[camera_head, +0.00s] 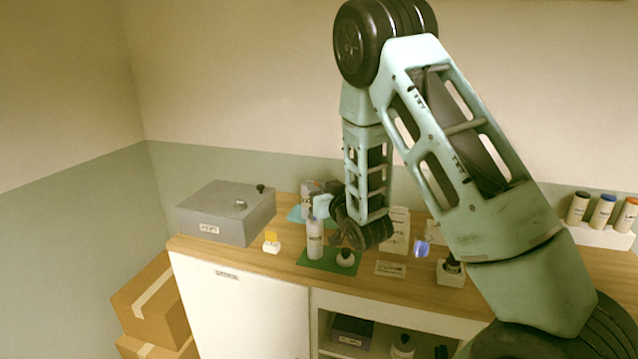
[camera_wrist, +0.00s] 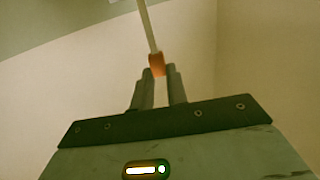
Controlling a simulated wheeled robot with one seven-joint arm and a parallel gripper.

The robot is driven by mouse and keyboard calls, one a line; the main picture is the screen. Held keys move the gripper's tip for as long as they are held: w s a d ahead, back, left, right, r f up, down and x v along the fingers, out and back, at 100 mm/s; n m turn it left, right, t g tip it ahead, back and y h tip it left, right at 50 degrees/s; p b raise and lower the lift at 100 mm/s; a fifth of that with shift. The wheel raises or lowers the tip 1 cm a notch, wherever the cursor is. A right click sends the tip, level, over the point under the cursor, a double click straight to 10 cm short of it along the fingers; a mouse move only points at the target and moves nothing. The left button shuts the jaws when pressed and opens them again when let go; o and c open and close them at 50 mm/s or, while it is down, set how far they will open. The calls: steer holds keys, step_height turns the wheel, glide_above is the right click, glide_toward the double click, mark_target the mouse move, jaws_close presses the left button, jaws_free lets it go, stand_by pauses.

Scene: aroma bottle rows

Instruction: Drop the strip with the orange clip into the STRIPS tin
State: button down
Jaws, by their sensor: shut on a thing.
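My gripper (camera_wrist: 160,80) is shut on the orange clip (camera_wrist: 157,64), which sits between its fingertips in the wrist view. The pale strip (camera_wrist: 148,28) runs from the clip away from the fingers, and its far end shows near the top edge. In the head view my gripper is over the bench behind the bottles, largely hidden by my arm, and I cannot make out the strip there. I cannot tell which container is the STRIPS tin, since the labels are too small to read.
A grey box (camera_head: 226,219) with knobs stands at the bench's left end. An orange card (camera_head: 271,236) stands in a white block. A pale bottle (camera_head: 315,239) and a small round jar (camera_head: 346,258) stand on a green mat (camera_head: 313,262). Capped bottles (camera_head: 602,211) stand at right.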

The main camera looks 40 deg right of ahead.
steer(key=shift+f+b, duration=1.2)
steer(key=shift+f, duration=1.45)
steer(key=c, duration=1.3)
jaws_free()
steer(key=shift+s, duration=0.1)
steer(key=s+p, duration=0.2)
steer(key=s, duration=0.1)
steer(key=s+p, duration=0.3)
steer(key=s+a+p, duration=0.1)
steer(key=s+p, duration=0.1)
steer(key=s, duration=0.1)
steer(key=shift+s+a, duration=0.1)
steer(key=shift+s, duration=0.25)
